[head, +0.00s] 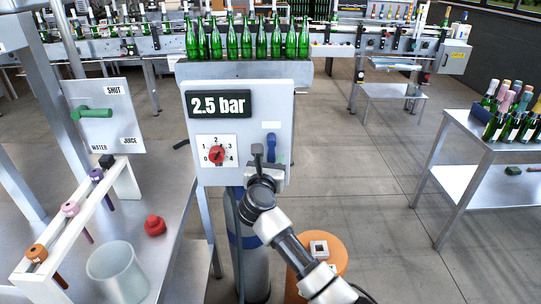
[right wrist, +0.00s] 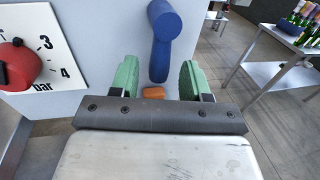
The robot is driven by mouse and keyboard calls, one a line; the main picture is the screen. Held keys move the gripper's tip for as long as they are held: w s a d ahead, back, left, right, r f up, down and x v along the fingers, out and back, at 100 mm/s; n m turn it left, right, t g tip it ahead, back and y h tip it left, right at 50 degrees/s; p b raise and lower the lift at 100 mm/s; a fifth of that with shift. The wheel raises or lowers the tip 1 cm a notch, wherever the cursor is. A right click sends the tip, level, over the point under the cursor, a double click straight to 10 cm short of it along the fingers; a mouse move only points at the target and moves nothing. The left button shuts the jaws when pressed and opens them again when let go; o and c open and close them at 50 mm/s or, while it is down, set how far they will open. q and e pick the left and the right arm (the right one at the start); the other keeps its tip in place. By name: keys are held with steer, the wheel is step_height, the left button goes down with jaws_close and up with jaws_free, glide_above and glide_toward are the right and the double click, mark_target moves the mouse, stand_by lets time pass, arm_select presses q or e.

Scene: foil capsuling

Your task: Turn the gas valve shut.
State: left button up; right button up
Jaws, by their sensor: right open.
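A blue lever (head: 272,146) is on the front of the grey panel (head: 240,105), below a small blank-looking label. No readable mark names it as the gas valve. In the right wrist view the blue lever (right wrist: 163,40) hangs nearly straight down from a round hub, tilted slightly. My right gripper (head: 258,155) is in front of the panel beside the lever. Its green fingers (right wrist: 160,80) are open, and the lever's lower end appears between or just beyond them; I cannot tell the depth gap. My left gripper is not in view.
The panel has a 2.5 bar display (head: 218,104) and a red pressure knob (head: 216,155) left of the lever. Green bottles (head: 247,40) stand above it. A green handle (head: 92,113) is on a left plate marked SHUT, WATER and JUICE. An orange stool (head: 335,250) stands below right.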

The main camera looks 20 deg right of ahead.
steer(key=shift+x, duration=1)
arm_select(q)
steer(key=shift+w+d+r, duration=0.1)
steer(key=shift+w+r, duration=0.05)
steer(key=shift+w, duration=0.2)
arm_select(e)
steer(key=shift+c, duration=0.2)
jaws_close()
